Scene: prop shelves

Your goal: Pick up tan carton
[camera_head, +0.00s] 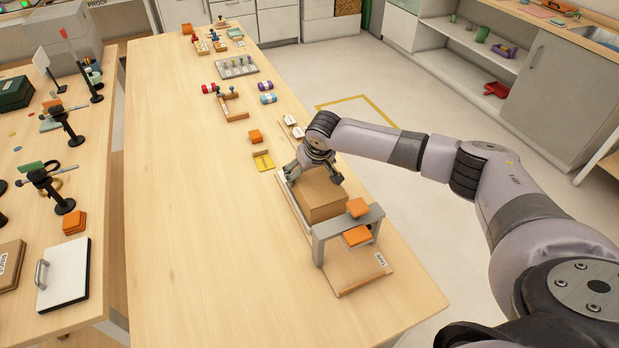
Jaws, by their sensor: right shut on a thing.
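The tan carton (322,197) is a brown box on a wooden board (362,273) at the right side of the long table. It stands just behind a grey arch (318,247). My right gripper (312,172) reaches down at the far end of the carton and is shut on it. The arm partly hides the fingers and the carton's far end. I cannot tell whether the carton is lifted off the board. My left gripper is not in view.
Orange blocks (358,207) sit on and under the grey arch. A yellow piece (263,161) and an orange block (255,136) lie left of the carton. The table's (190,220) near left part is clear. A second table with black stands is at left.

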